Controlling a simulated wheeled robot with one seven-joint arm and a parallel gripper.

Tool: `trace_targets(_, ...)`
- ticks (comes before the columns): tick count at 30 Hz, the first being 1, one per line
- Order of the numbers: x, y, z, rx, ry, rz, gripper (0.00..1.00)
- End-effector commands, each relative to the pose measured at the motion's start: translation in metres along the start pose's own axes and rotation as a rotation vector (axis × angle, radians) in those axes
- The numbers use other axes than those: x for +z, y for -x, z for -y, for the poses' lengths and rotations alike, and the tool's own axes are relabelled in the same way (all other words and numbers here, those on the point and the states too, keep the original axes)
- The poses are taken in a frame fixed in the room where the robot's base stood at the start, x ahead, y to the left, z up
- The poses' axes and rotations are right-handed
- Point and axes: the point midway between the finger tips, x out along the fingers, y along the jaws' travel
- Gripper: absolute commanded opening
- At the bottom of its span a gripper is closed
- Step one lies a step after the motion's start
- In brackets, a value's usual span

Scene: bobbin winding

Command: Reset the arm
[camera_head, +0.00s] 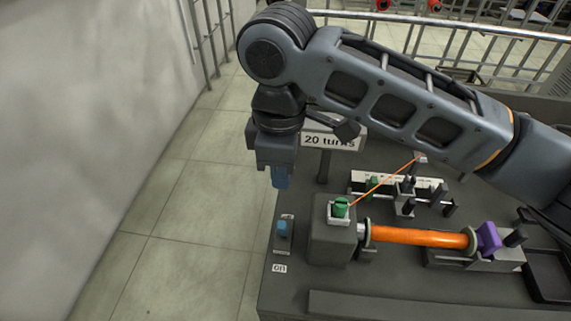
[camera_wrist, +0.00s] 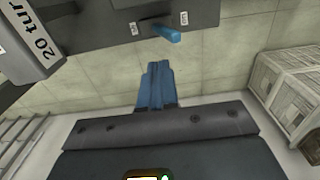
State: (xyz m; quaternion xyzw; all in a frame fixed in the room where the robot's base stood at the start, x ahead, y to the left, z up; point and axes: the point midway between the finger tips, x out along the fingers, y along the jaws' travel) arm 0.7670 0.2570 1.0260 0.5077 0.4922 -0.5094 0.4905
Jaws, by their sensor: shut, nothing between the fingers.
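My gripper (camera_head: 280,181) hangs down at the left of the bench in the head view, with its blue fingers together and nothing between them. In the wrist view the shut blue fingers (camera_wrist: 158,70) point toward the bench edge, above the floor. A blue switch (camera_head: 283,229) stands on the bench's left edge, below my gripper in the head view; it also shows in the wrist view (camera_wrist: 167,34). My arm reaches in from the right above the bench. An orange spool (camera_head: 418,237) lies level between a grey block (camera_head: 331,243) and a purple knob (camera_head: 488,239).
A "20 turns" sign (camera_head: 331,141) stands close to my wrist, partly hidden by it. An orange thread (camera_head: 385,181) slants up from a green piece (camera_head: 341,207) on the block. A black tray (camera_head: 549,274) sits at the bench's right. Open floor (camera_head: 185,230) lies left.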

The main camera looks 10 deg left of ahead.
Motion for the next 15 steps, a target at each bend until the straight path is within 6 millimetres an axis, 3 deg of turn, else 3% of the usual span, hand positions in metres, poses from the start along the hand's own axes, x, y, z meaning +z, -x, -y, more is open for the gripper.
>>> trace_targets(8,-0.006,-0.001,0.003,-0.005,0.0,-0.022,0.0)
trace_targets(11,-0.024,-0.007,0.014,-0.017,-0.005,-0.101,0.0)
trace_targets(15,-0.067,-0.014,0.038,-0.044,-0.037,-0.308,0.0)
